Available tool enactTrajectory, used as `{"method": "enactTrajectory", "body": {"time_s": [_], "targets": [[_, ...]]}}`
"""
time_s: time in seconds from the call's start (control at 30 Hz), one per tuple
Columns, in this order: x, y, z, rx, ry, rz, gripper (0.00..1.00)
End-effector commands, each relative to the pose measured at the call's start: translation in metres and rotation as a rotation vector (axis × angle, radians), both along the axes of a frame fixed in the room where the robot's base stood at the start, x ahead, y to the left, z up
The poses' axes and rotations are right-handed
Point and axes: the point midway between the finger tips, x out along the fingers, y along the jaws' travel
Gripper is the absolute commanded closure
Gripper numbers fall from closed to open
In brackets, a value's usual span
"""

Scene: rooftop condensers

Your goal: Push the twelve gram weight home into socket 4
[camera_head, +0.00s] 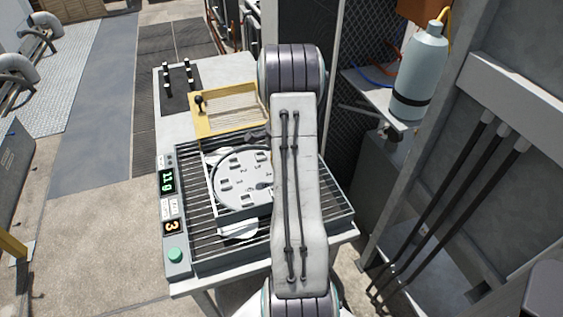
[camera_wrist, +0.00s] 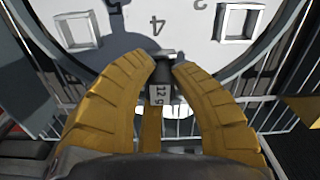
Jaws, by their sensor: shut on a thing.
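In the wrist view my gripper (camera_wrist: 166,66) has its two ribbed yellow fingers closed on a small dark weight (camera_wrist: 159,93), whose pale label reads roughly "12". The weight is at the near rim of the white round plate (camera_wrist: 190,45), just below the printed number 4. Square sockets (camera_wrist: 240,22) show to the left and right of that number. Socket 4 itself is not clearly seen; the weight and fingers may cover it. In the head view the plate (camera_head: 230,192) is partly hidden by my arm, and the gripper is not clearly seen.
The plate sits over a slatted grey bench frame (camera_head: 200,240). A panel shows green digits (camera_head: 167,182), an amber 3 (camera_head: 172,226) and a green button (camera_head: 175,255). A yellow tray (camera_head: 230,128) and several black posts (camera_head: 178,75) stand behind. A grey cylinder (camera_head: 418,75) is at the right.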

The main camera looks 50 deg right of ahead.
Motion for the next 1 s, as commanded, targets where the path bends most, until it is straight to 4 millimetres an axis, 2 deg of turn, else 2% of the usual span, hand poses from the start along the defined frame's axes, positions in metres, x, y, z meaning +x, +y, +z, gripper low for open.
{"method": "enactTrajectory", "body": {"time_s": [0.83, 0.87, 1.0], "targets": [[-0.0002, 0.0001, -0.0039, 0.0, 0.001, 0.0, 0.9], [-0.0002, 0.0001, -0.0038, 0.0, 0.001, 0.0, 0.74], [-0.0002, 0.0001, -0.0038, 0.0, 0.001, 0.0, 0.62]]}}
